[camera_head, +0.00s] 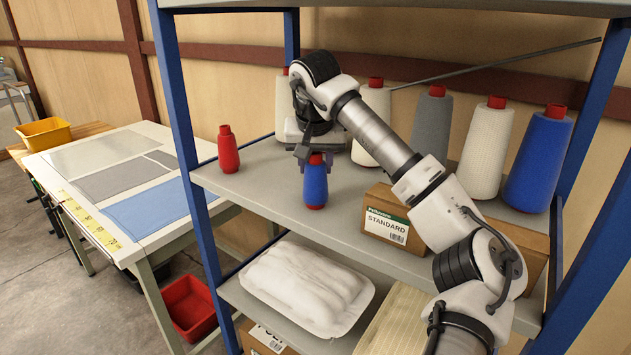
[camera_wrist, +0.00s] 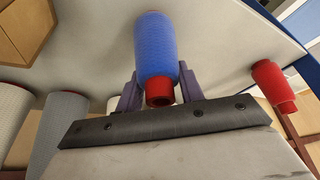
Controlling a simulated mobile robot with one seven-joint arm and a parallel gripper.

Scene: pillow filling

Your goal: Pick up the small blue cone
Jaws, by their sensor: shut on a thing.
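The small blue cone (camera_head: 315,184) stands on the shelf's front part, upright, with a red tip and red base. In the wrist view the blue cone (camera_wrist: 157,46) sits between the two purple fingers, its red end towards the camera. My gripper (camera_head: 316,160) comes from above and is shut on the cone's upper part. In the wrist view my gripper (camera_wrist: 156,88) has a finger against each side of the cone. I cannot tell whether the cone's base touches the shelf.
A small red cone (camera_head: 228,150) stands to the left on the shelf (camera_head: 262,180). Tall white, grey and blue cones (camera_head: 538,160) line the back. A cardboard box (camera_head: 386,216) is to the right, under my arm. Blue posts (camera_head: 190,150) bound the shelf.

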